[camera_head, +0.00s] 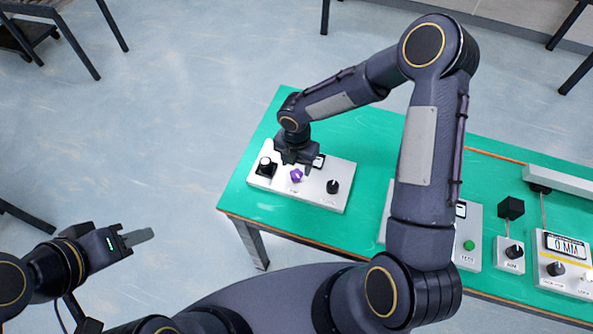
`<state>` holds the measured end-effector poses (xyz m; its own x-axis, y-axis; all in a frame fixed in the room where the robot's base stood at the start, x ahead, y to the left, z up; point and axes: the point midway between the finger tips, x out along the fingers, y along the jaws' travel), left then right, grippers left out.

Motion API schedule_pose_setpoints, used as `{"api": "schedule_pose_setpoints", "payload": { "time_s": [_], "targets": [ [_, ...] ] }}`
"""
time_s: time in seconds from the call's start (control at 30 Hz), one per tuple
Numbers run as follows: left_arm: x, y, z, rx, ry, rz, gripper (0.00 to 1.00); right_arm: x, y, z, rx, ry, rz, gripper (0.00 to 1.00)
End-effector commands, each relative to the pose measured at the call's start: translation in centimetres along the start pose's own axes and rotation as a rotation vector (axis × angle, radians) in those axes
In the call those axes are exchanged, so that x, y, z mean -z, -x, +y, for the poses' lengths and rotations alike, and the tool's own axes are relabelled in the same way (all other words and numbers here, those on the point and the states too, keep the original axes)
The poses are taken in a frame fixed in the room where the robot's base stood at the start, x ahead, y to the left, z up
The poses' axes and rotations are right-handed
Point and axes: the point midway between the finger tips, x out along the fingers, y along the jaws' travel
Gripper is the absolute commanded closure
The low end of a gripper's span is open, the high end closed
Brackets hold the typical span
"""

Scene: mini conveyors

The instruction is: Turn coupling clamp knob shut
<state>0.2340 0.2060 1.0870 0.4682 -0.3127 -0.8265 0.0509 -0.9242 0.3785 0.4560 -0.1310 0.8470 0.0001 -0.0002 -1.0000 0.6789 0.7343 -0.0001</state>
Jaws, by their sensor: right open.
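A white panel box (312,198) lies at the left end of the green table. A purple lobed knob (296,175) sits on it, between a black knob on a square base (265,165) at its left and a round black knob (332,186) at its right. No readable label tells which is the coupling clamp knob. My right gripper (296,166) is open, pointing down just behind the purple knob in the picture; contact cannot be told. My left gripper (138,238) is off the table at the left, over the floor, seen side-on, so its jaw gap is hidden.
Further right on the green table (365,145) stand a panel with a green button (469,245), a small box with a black knob (511,252) and a meter box (567,246). My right arm hides part of the table's middle. The table's back left is clear.

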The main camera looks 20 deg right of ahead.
Motion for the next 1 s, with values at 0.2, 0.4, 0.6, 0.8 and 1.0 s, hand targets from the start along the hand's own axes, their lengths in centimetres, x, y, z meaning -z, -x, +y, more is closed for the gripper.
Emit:
{"api": "schedule_pose_setpoints", "payload": {
  "time_s": [0.2,0.4,0.6,0.8,1.0],
  "targets": [
    [0.2,0.3,0.1,0.000,0.000,0.000,0.64,0.0,-3.4,-0.1,0.002,-0.003,0.002,0.46],
    [0.2,0.4,0.2,0.000,0.000,0.000,0.64,0.0,-4.7,0.0,0.000,-0.005,0.001,0.46],
    [0.2,0.4,0.2,0.000,0.000,0.000,0.64,0.0,-4.8,0.0,0.000,-0.005,0.000,0.46],
    [0.2,0.4,0.2,0.000,0.000,0.000,0.64,0.0,-4.8,0.0,0.000,-0.005,0.000,0.65],
    [0.2,0.4,0.2,0.000,0.000,0.000,0.64,0.0,-4.8,0.0,0.000,-0.005,0.000,0.90]
  ]
}}
